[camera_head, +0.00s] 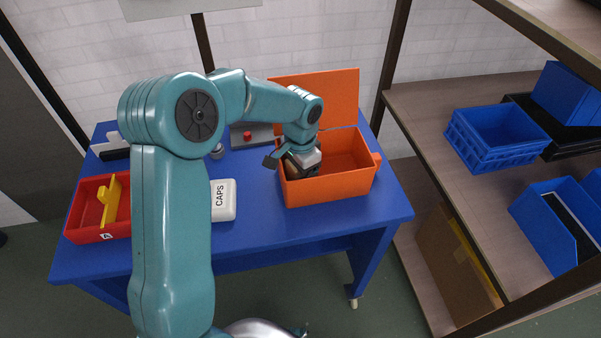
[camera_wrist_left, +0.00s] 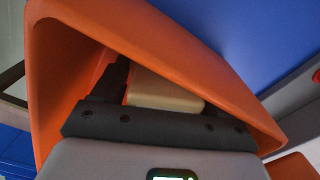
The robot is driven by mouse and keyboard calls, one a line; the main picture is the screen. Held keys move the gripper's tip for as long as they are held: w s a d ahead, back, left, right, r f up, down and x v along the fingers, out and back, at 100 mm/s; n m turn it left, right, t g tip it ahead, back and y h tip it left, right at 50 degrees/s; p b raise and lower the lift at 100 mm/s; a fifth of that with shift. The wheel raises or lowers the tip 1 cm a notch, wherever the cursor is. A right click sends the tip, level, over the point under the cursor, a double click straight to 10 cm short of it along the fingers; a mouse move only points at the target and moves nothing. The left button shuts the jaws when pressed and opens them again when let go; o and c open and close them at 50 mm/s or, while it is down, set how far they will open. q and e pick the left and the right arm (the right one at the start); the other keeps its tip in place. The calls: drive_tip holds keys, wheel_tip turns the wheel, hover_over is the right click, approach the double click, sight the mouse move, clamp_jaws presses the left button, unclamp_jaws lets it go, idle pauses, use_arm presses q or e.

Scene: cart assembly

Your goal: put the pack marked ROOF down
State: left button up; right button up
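My left gripper (camera_head: 301,166) reaches down into the left part of an open orange box (camera_head: 335,189) on the blue table. In the left wrist view a cream pack (camera_wrist_left: 165,91) sits between the gripper's dark fingers, inside the orange walls. The gripper appears shut on this pack. No marking shows on it, so I cannot read ROOF. Whether it touches the box floor is hidden. Another pale pack, marked CAPS (camera_head: 222,200), lies on the table left of the box. My right gripper is not in view.
The blue table (camera_head: 255,222) is clear between the CAPS pack and the orange box. A red bin (camera_head: 88,225) with a yellow part stands at the left. A grey item with a red button (camera_head: 248,136) is at the back. Shelves with blue crates (camera_head: 495,140) stand at right.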

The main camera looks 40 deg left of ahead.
use_arm(q)
drive_tip(key=shift+r, duration=0.15)
drive_tip(key=shift+r, duration=0.2)
drive_tip(key=shift+w+r, duration=0.1)
drive_tip(key=shift+r, duration=0.25)
wheel_tip(320, 180, up, 11)
drive_tip(key=shift+r+p, duration=0.1)
drive_tip(key=shift+p, duration=0.55)
